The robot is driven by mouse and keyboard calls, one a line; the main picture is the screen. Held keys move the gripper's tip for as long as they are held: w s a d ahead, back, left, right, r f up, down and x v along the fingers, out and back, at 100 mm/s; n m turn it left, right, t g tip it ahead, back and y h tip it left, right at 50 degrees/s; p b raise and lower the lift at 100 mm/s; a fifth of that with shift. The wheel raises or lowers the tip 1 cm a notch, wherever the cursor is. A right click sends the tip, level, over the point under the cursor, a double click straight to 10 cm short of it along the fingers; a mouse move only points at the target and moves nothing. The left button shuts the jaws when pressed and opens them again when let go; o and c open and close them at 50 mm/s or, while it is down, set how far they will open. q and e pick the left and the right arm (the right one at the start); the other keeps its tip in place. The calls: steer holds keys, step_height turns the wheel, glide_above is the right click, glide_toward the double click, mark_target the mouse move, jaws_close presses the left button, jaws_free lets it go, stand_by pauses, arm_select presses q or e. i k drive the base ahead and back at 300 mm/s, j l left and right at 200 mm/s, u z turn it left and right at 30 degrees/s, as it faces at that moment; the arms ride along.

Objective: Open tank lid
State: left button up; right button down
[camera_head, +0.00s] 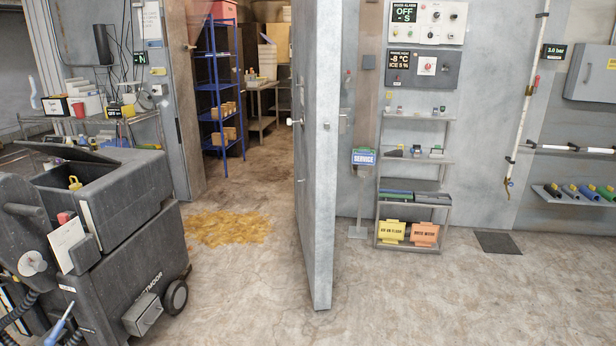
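A dark grey wheeled machine (130,230) stands at the left, cut off by the frame's left edge. Its top has a dark recess (95,178) with a small yellow part (74,183) in it. A dark flat panel (65,151) lies along the back of the recess; it looks like a lid, but I cannot tell for sure or how far it is raised. A red part (65,217) and a white card (67,244) are on the near side. Neither of my grippers is in view.
A thick grey door (318,150) stands ajar in the middle. A yellowish patch (226,228) covers the floor before the doorway. A small shelf rack (412,186) stands against the right wall. A cluttered wire table (90,120) is behind the machine. The front floor is clear.

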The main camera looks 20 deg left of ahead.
mark_target(71, 148)
steer(key=i+j+u, duration=0.15)
steer(key=i+u, duration=0.25)
steer(key=i, duration=0.25)
steer(key=i+u, duration=0.45)
steer(key=i, duration=0.15)
steer(key=i+l+u, duration=0.4)
steer(key=i, duration=0.2)
